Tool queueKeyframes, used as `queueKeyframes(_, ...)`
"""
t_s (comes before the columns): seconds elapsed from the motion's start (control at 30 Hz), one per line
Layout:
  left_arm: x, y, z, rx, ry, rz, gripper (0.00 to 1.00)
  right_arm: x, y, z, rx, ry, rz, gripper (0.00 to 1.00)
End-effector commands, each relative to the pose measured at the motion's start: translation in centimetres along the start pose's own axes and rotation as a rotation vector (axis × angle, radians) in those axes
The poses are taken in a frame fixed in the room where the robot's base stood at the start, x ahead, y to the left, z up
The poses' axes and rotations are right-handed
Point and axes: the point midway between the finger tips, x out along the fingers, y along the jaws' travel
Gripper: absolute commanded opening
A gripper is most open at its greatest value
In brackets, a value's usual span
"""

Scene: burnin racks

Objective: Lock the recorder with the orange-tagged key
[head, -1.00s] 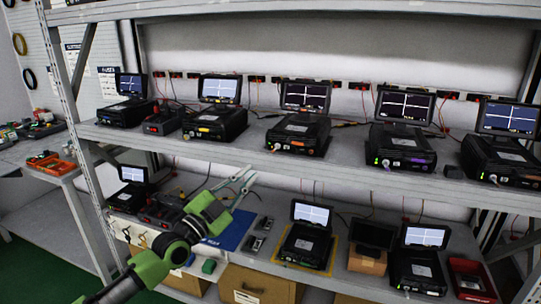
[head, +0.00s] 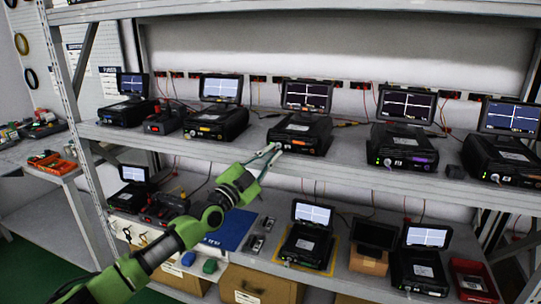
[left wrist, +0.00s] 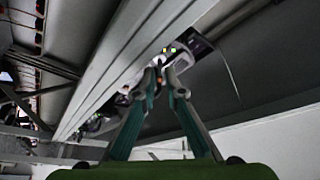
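My left gripper (head: 273,153) reaches up to the front left part of the middle recorder (head: 300,131) on the upper shelf, which has an orange label (head: 304,151) on its front. In the left wrist view, the gripper's two fingers (left wrist: 163,68) converge to a narrow gap at the tips. A small dark bit shows between them; I cannot tell whether it is a key. Small lights of a device (left wrist: 173,48) show just beyond the tips. I cannot make out an orange key tag. Whether the tips touch the recorder is unclear. My right gripper is not in view.
Other recorders stand on both sides along the upper shelf (head: 217,149), including one with a purple label (head: 402,146). The lower shelf holds more recorders (head: 306,243), a blue mat (head: 232,232) and a red tray (head: 472,281). The shelf edge runs close under my gripper.

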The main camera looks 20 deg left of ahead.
Motion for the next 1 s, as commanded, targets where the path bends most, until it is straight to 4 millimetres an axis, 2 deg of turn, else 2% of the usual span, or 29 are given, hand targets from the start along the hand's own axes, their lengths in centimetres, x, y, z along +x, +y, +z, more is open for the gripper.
queueKeyframes(0.13, 0.0, 0.0, 0.0, 0.0, 0.0, 0.0, 0.1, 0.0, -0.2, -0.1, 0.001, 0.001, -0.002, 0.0)
queueKeyframes(0.17, 0.0, 0.0, 0.0, 0.0, 0.0, 0.0, 0.03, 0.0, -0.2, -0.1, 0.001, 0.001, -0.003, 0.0)
queueKeyframes(0.2, 0.0, 0.0, 0.0, 0.0, 0.0, 0.0, 0.0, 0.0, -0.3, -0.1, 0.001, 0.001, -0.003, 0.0)
queueKeyframes(0.67, 0.0, 0.0, -0.1, -0.049, -0.001, -0.019, 0.0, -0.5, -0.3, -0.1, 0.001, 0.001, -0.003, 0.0)
queueKeyframes(1.0, 0.1, 0.2, -0.1, -0.274, -0.004, -0.11, 0.0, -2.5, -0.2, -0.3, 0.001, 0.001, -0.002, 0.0)
